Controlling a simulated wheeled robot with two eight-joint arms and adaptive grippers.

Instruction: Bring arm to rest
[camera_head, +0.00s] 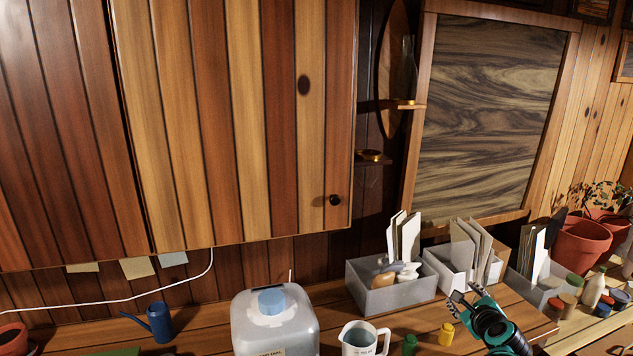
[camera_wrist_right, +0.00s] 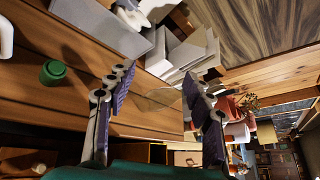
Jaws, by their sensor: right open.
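My right gripper (camera_head: 466,293) comes in from the lower right in the head view, above the wooden counter (camera_head: 448,312) and in front of the grey and white file boxes. In the right wrist view its two fingers (camera_wrist_right: 160,105) are spread apart with nothing held between them. My left gripper is in neither view.
A grey box (camera_head: 392,292) and terracotta pots (camera_head: 578,250) are behind. A wooden cabinet (camera_head: 240,120) hangs above.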

